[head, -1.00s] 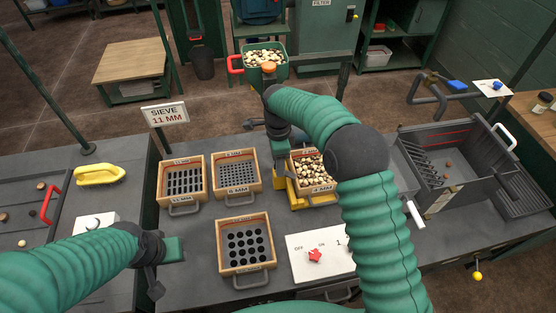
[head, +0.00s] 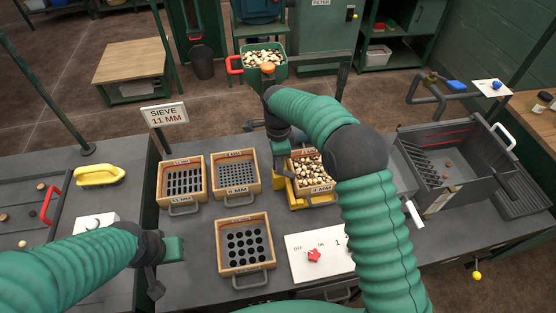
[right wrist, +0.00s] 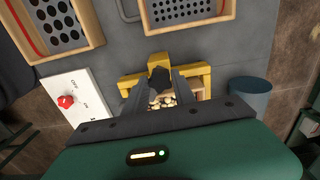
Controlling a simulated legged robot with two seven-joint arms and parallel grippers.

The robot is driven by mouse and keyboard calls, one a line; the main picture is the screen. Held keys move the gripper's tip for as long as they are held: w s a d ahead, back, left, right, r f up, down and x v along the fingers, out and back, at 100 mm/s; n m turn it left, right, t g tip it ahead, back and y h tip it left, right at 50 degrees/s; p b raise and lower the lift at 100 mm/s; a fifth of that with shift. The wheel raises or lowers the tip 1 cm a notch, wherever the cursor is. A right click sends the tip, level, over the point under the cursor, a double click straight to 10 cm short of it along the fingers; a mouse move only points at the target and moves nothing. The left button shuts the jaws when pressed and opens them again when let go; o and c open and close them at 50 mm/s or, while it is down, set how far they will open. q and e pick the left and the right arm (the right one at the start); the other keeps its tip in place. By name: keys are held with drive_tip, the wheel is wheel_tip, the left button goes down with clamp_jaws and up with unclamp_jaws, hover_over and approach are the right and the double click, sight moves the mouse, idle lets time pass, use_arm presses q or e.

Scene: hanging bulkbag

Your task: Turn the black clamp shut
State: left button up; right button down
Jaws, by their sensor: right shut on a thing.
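The black clamp (right wrist: 159,77) is a dark knob on the yellow frame (right wrist: 193,69), seen in the right wrist view. My right gripper (right wrist: 160,84) is shut on it, with one grey finger on each side. In the head view my right arm hides the clamp and most of that gripper. The yellow frame also shows in the head view (head: 309,204), around a wooden sieve box (head: 318,188) full of pebbles. My left gripper (head: 166,262) hangs over the front left of the bench, away from the clamp; its finger opening is unclear.
Several wooden sieves, such as the round-holed one (head: 244,269), lie left of the yellow frame. A white switch panel (head: 296,250) with a red knob is in front. A green bin of pebbles (head: 265,73) stands behind. A grey chute (head: 440,182) is at right.

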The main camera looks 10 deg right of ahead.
drive_tip(key=n+p, duration=0.2)
drive_tip(key=n, duration=0.1)
drive_tip(key=shift+r, duration=0.25)
drive_tip(key=shift+w+n+p, duration=0.1)
drive_tip(key=shift+n+p, duration=0.5)
drive_tip(key=shift+n, duration=1.2)
drive_tip(key=shift+f, duration=0.1)
drive_tip(key=c, duration=1)
unclamp_jaws()
drive_tip(key=shift+f, duration=0.1)
drive_tip(key=shift+c, duration=0.2)
wheel_tip(320, 180, up, 17)
drive_tip(key=shift+f, duration=0.15)
